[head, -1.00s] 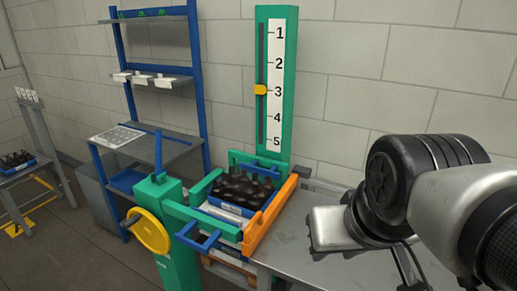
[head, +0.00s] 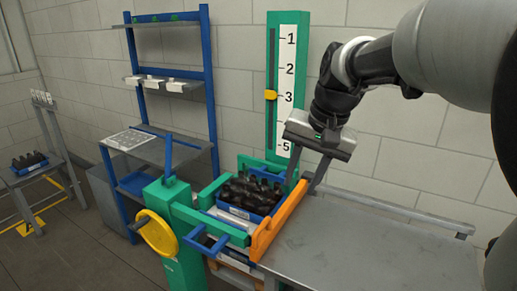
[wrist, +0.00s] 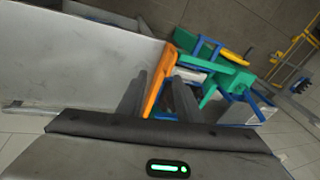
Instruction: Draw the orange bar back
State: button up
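The orange bar (head: 278,222) runs along the right side of the green frame, at the edge of the metal table. It looks straight and upright on its edge. My gripper (head: 301,187) is at the bar's far end, pointing down, with its two fingers apart. In the wrist view the orange bar (wrist: 160,82) shows between the two dark fingers of my gripper (wrist: 157,88). I cannot tell whether either finger touches it. The blue crate (head: 239,212) with several dark bottles (head: 250,190) stands just left of the bar, inside the green frame.
A green post with a number scale (head: 290,60) and yellow pointer (head: 270,95) stands behind. A yellow wheel (head: 157,234) and blue handle (head: 206,243) are front left. A blue shelf rack (head: 213,100) stands left. The metal table (head: 370,240) on the right is clear.

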jog(key=m+g, duration=0.2)
send_over(263, 224)
jog(key=s+d, duration=0.2)
jog(key=d, duration=0.1)
notch_tip(263, 224, down, 7)
jog(key=a+f, duration=0.1)
jog(key=f, duration=0.4)
jog(key=w+a+f, duration=0.1)
jog(key=f, duration=0.5)
jog(key=a+f, duration=0.1)
jog(key=f, duration=0.5)
jog(key=shift+w+f, duration=0.1)
jog(key=shift+w, duration=0.2)
jog(key=shift+c, duration=0.2)
grip_shut()
jog(key=shift+d, duration=0.1)
